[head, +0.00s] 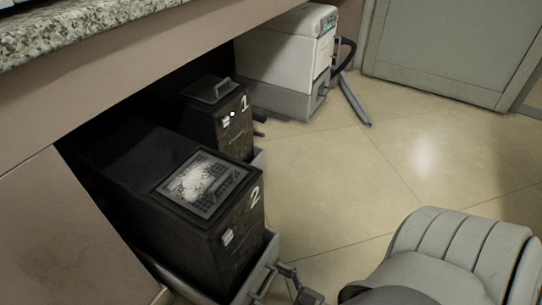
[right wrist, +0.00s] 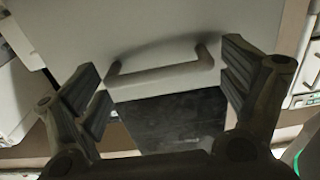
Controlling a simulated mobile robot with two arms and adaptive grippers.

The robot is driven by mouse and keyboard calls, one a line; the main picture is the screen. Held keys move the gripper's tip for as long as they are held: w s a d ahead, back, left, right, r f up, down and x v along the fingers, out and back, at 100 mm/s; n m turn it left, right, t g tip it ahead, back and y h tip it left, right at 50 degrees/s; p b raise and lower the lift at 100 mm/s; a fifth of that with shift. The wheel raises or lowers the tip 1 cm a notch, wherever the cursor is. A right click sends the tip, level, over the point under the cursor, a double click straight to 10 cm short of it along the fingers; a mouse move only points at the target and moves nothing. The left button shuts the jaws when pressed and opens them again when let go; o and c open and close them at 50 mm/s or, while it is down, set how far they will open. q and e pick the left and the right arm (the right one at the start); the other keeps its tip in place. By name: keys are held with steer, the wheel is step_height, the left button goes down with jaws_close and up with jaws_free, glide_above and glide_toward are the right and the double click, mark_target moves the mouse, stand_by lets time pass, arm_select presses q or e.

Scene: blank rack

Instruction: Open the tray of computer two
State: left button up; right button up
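Computer two (head: 225,240) is a black case marked "2" with a grille on top, standing in a grey tray (head: 243,288) under the counter. The tray's front has a bar handle (head: 264,283). In the right wrist view the handle (right wrist: 160,76) shows on the pale tray front, with a black surface below it. My right gripper (right wrist: 168,80) is open, one finger to each side of the handle, with gaps at both ends. In the head view part of this gripper (head: 297,284) shows beside the tray front. My left gripper is not in view.
Computer one (head: 220,125), marked "1", stands behind computer two. A white machine (head: 285,55) with a dark hose stands further back. The granite counter (head: 70,30) overhangs from above left. The tiled floor (head: 330,180) to the right is clear.

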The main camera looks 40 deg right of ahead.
steer(key=shift+d, duration=0.15)
step_height(320, 180, up, 10)
stand_by(0.9)
stand_by(0.4)
